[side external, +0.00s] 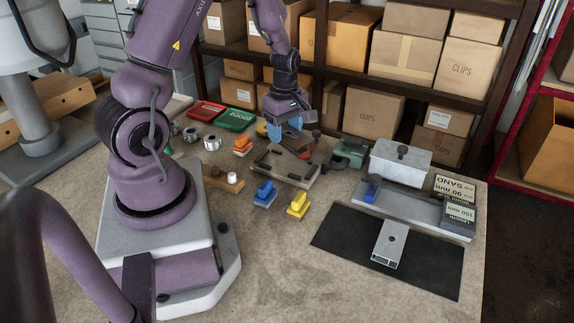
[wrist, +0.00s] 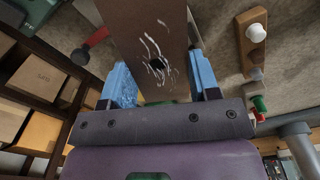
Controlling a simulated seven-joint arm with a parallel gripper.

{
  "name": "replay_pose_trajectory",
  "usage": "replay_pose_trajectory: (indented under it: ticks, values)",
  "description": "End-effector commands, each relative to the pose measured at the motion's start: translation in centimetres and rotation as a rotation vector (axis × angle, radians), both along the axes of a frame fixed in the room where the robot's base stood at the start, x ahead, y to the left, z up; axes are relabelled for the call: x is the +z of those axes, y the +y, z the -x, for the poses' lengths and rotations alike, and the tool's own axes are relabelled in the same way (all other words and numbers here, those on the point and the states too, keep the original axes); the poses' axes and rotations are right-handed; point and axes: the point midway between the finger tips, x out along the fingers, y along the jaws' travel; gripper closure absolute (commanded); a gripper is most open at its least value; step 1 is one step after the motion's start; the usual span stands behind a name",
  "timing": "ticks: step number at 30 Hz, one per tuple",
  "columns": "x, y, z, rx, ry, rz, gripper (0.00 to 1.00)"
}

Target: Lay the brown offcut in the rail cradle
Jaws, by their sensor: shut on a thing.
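The brown offcut (wrist: 150,40) is a flat brown piece with white scratches and a dark hole, seen close up in the wrist view. My gripper (wrist: 163,82) is shut on it, with one blue finger at each side. In the side external view my gripper (side external: 284,134) is over the back of a grey fixture (side external: 288,172) with dark blocks; the offcut is hard to make out there. A long grey rail fixture (side external: 418,208) with a blue clamp and printed labels stands to the right. I cannot tell which fixture is the rail cradle.
A silver profile (side external: 390,243) lies on a black mat (side external: 335,240). Blue (side external: 265,193) and yellow (side external: 299,205) clamps and a wooden peg block (side external: 223,180) stand nearby. Red (side external: 206,114) and green (side external: 236,120) trays lie behind. Boxed shelves close the back. The front bench is clear.

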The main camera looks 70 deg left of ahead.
Motion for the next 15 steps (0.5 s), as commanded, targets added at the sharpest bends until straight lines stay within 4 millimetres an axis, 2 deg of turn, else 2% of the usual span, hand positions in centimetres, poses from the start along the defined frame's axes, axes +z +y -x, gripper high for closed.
replay_pose_trajectory:
  ticks: [3,10,15]
  values:
    - [0.0,1.0,0.7,0.172,-0.003,0.000,0.72]
    - [-0.2,1.0,0.6,0.348,-0.007,0.003,0.72]
    - [-2.6,0.9,0.7,0.374,-0.003,0.006,0.72]
